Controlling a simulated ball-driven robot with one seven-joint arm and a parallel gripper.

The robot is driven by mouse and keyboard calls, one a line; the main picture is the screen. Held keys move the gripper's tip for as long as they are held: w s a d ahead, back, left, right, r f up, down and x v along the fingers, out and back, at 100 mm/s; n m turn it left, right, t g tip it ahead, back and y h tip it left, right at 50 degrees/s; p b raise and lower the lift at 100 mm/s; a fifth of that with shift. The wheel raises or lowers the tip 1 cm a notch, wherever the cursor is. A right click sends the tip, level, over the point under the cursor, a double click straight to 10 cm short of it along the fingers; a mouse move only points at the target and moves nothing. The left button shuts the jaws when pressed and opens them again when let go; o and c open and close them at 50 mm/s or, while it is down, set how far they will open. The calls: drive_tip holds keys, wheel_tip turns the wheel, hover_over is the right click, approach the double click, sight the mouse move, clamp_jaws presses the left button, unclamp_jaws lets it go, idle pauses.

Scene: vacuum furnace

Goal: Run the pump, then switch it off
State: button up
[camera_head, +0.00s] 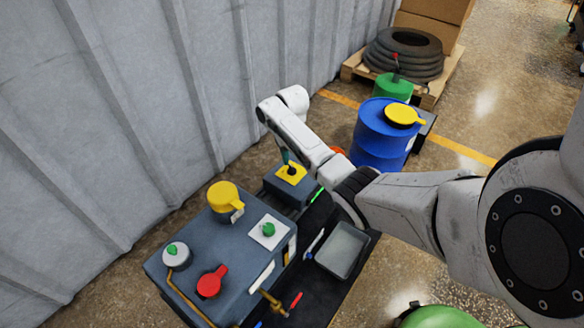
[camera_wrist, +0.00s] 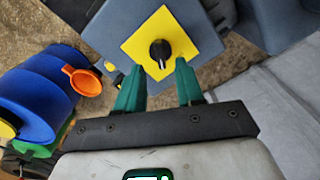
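A black rotary knob (camera_wrist: 160,53) sits on a square yellow plate (camera_wrist: 183,40) on top of a blue-grey box (camera_wrist: 100,30). In the head view the yellow plate (camera_head: 291,174) and box (camera_head: 282,191) stand beside the larger grey cabinet, below the end of my arm. My gripper (camera_wrist: 159,74) has two green fingers spread apart with nothing between them. The knob appears just beyond the fingertips, roughly centred between them; whether they touch it I cannot tell. In the head view my gripper (camera_head: 287,160) is mostly hidden by my wrist.
The grey cabinet (camera_head: 215,262) carries a yellow-capped part (camera_head: 223,195), a red handle (camera_head: 211,282), a green knob (camera_head: 268,229) and a grey-green dial (camera_head: 176,255). A grey tray (camera_head: 342,249) lies to the right. A blue drum (camera_head: 380,140) and stacked tyres (camera_head: 405,55) stand behind. A corrugated wall (camera_head: 130,110) is left.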

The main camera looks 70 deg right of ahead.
sight(292, 167)
drive_tip(key=shift+f+b, duration=0.6)
drive_tip(key=shift+f, duration=1.5)
clamp_jaws()
